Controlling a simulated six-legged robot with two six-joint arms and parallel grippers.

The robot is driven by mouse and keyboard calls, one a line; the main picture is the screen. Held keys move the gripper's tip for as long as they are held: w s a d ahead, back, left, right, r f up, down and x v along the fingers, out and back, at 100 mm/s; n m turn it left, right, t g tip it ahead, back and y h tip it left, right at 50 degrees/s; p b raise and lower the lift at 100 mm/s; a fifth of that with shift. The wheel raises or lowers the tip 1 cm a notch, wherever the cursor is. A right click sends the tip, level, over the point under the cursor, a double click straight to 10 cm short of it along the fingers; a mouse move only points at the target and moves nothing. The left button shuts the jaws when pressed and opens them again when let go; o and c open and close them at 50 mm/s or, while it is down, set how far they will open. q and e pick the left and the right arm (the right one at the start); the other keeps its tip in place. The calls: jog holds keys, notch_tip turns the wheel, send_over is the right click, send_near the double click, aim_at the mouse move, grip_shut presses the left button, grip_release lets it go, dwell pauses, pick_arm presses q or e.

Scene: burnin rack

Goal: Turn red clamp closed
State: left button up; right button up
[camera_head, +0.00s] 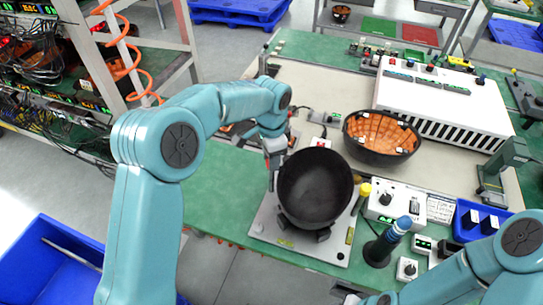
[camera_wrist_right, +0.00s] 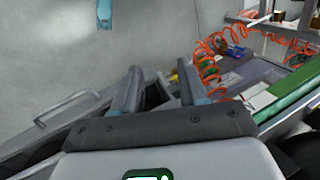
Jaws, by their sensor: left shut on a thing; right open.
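A black bowl (camera_head: 315,187) sits on a light metal fixture plate (camera_head: 283,237) on the green bench. My left gripper (camera_head: 272,178) points down at the left rim of the bowl, over the plate's left side. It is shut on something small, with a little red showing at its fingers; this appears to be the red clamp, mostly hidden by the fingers. The clamp's angle cannot be told. My right gripper (camera_wrist_right: 160,82) is open and empty in the right wrist view, with its two fingers apart.
A second black bowl with an orange inside (camera_head: 381,136) stands behind. A white control unit (camera_head: 444,98) is at the back right. A blue-topped dark tool (camera_head: 387,243) and a switch box (camera_head: 394,203) stand right of the plate. Orange coiled cables (camera_wrist_right: 209,65) hang nearby.

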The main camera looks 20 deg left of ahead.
pick_arm(q)
jog(key=shift+w+a+r, duration=0.1)
jog(key=shift+w+r, duration=0.05)
jog(key=shift+r, duration=0.1)
jog(key=o, duration=0.8)
jog(key=shift+c, duration=0.2)
jog(key=o, duration=0.3)
jog(key=shift+s, duration=0.2)
jog(key=shift+f, duration=0.1)
notch_tip(320, 180, up, 16)
jog(key=shift+r, duration=0.2)
jog(key=shift+s, duration=0.15)
